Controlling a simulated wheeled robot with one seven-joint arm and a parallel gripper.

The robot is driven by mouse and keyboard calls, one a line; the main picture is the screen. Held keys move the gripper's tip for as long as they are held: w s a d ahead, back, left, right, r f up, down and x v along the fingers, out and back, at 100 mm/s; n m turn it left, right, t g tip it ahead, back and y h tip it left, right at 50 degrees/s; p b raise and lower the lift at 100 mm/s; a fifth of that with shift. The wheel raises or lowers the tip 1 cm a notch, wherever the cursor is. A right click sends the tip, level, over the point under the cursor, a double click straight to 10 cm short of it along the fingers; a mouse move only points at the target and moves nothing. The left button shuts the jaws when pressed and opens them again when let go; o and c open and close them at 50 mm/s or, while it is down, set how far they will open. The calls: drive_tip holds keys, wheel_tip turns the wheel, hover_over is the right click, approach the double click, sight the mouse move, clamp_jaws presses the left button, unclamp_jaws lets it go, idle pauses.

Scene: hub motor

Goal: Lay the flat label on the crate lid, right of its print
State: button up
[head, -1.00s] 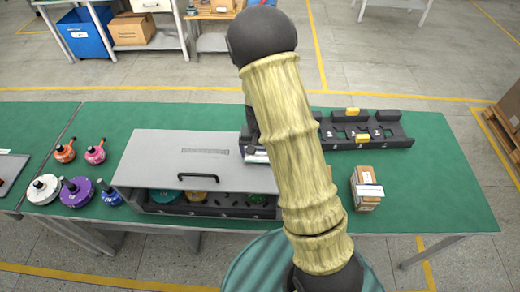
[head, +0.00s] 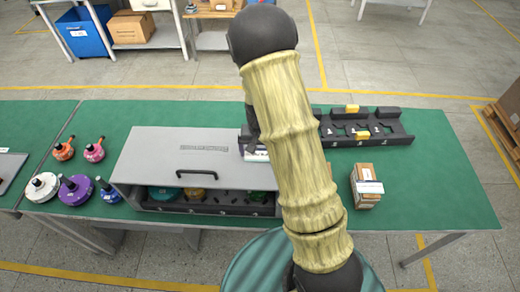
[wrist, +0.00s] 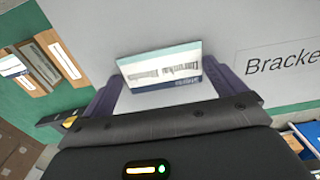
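The flat label (wrist: 162,68), white with a teal stripe and dark print, lies between my two finger tips in the wrist view. My gripper (wrist: 165,78) seems shut on its side edges, with fingers wide apart. In the head view the label (head: 257,155) shows at the right end of the grey crate lid (head: 140,160), partly behind my arm. The lid print (head: 205,149) is left of the label there; in the wrist view the print (wrist: 282,60) is on the right. I cannot tell whether the label touches the lid. My gripper (head: 248,145) is mostly hidden in the head view.
The crate has a black handle (head: 197,174) at its front. A black tray (head: 378,130) with a yellow piece stands behind on the right. A small brown box (head: 366,190) sits right of my arm. Several colourful motors, including a purple one (head: 75,188), stand on the left.

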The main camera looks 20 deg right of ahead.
sight(259, 155)
drive_tip(key=shift+a, duration=0.15)
drive_tip(key=shift+w+a+r+p, duration=0.1)
drive_tip(key=shift+r+p, duration=0.1)
drive_tip(key=shift+r, duration=0.2)
drive_tip(key=shift+w+a+r+p, duration=0.1)
drive_tip(key=shift+r+p, duration=0.05)
drive_tip(key=shift+r, duration=0.2)
wheel_tip(259, 155, up, 12)
drive_tip(key=b, duration=0.3)
drive_tip(key=shift+d+f, duration=0.15)
drive_tip(key=shift+f, duration=0.05)
drive_tip(key=shift+s, duration=0.1)
drive_tip(key=s+n+t, duration=0.2)
drive_tip(key=s+n, duration=0.1)
drive_tip(key=s, duration=1.1)
drive_tip(key=shift+s+n+t, duration=0.2)
drive_tip(key=shift+n+t, duration=0.1)
drive_tip(key=shift+f+b, duration=0.6)
drive_tip(key=shift+b, duration=0.05)
